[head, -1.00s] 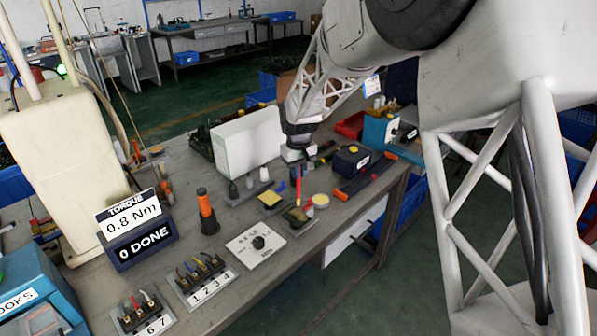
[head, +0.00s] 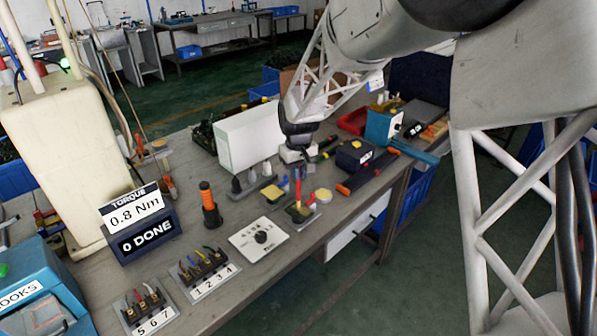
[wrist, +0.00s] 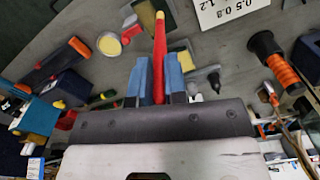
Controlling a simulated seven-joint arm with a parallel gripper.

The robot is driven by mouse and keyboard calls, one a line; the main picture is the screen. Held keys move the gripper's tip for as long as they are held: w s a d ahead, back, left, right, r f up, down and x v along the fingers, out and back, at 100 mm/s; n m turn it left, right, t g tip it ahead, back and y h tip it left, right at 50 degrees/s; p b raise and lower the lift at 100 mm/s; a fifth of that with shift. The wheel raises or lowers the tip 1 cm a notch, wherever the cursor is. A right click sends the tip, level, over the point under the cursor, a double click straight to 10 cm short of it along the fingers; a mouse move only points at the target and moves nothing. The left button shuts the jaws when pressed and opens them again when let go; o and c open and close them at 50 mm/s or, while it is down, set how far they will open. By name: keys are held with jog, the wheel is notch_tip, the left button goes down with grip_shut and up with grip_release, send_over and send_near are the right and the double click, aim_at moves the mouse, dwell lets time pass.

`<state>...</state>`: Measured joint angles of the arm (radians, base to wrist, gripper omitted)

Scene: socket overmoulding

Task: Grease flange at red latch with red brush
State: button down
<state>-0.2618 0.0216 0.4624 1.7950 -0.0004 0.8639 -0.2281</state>
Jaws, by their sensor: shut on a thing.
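My gripper (head: 297,172) is shut on the red brush (wrist: 159,45), whose handle stands between the two blue fingers in the wrist view. In the head view the brush (head: 298,192) hangs roughly upright over a small tray (head: 313,217) with a dark, yellowish piece in it. Its lower end appears at or just above that piece; contact cannot be told. A round pale-yellow pot (head: 323,196) stands just right of the brush and also shows in the wrist view (wrist: 109,44).
A dial plate (head: 259,238) and an orange-handled tool (head: 208,205) are nearer the front left.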

jog(key=shift+f, duration=1.95)
dwell(0.4)
jog(key=shift+w+a, duration=0.3)
jog(key=shift+w, duration=0.05)
dwell(0.3)
jog(key=shift+s+d, duration=0.1)
dwell(0.3)
